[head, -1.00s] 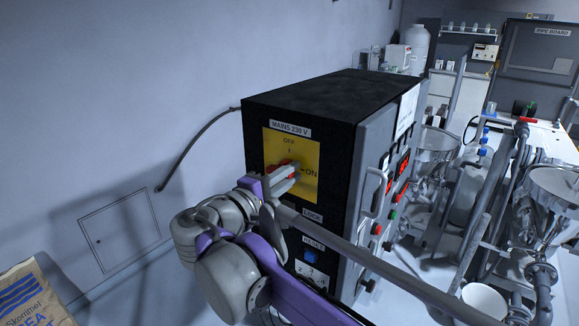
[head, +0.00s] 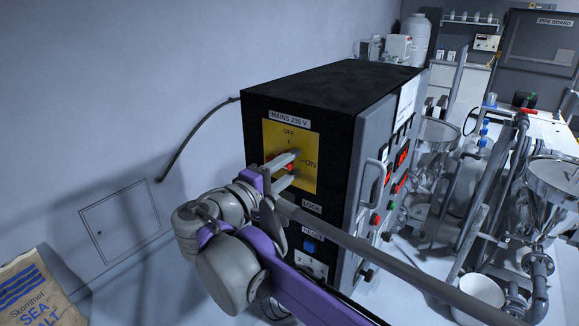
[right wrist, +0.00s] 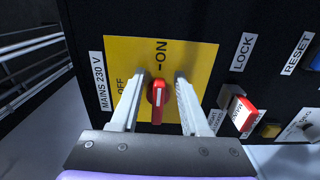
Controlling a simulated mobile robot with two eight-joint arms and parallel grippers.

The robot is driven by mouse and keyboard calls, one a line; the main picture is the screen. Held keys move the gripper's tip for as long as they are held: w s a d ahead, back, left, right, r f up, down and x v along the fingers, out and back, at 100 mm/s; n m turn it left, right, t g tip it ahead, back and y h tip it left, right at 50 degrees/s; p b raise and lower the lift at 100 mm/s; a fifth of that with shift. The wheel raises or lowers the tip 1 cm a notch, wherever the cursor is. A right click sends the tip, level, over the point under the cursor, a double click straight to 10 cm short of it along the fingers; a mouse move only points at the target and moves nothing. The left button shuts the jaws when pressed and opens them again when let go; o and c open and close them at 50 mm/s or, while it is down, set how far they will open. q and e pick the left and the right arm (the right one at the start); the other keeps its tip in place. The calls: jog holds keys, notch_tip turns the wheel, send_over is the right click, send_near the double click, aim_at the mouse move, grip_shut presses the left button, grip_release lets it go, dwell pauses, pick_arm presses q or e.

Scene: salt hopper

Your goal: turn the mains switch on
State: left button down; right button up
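The mains switch is a red rotary handle (right wrist: 157,112) with a white pointer mark, on a yellow plate (head: 306,145) on the black side of the control cabinet (head: 335,92). In the right wrist view its long axis lies along the direction of the ON label, with the pointer end toward ON. My right gripper (right wrist: 160,80) is open, one finger on each side of the handle, with gaps showing on both sides. In the head view my right gripper (head: 295,162) partly covers the handle. My left gripper is not in view.
Below the switch are a LOCK label (head: 312,207), a red and white tagged part (right wrist: 241,112) and a blue RESET button (head: 309,246). Red displays (head: 403,157) glow on the cabinet front. A salt bag (head: 35,290) is at lower left. Steel hoppers (head: 555,180) stand at right.

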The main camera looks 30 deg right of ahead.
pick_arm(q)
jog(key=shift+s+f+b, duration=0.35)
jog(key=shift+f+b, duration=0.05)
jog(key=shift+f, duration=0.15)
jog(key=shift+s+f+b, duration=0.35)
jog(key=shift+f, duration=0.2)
pick_arm(e)
jog(key=v, duration=1)
jog(key=shift+s+a, duration=0.2)
jog(key=shift+a, duration=0.15)
jog(key=s+d+f+g+y, duration=0.1)
jog(key=s+d+f+y, duration=0.15)
jog(key=f, duration=0.65)
jog(key=s+d+f+g+y, duration=0.1)
jog(key=s+d+f+y, duration=0.2)
jog(key=f, duration=0.6)
jog(key=s+a+f+m+y, duration=0.2)
jog(key=f+y, duration=0.3)
jog(key=f, duration=0.4)
jog(key=s+a+f+m+t+y, duration=0.1)
jog(key=s+a+f+y, duration=0.3)
jog(key=f, duration=0.5)
jog(key=shift+a+m+y, duration=0.45)
jog(key=shift+m+y, duration=0.25)
jog(key=shift+y, duration=0.35)
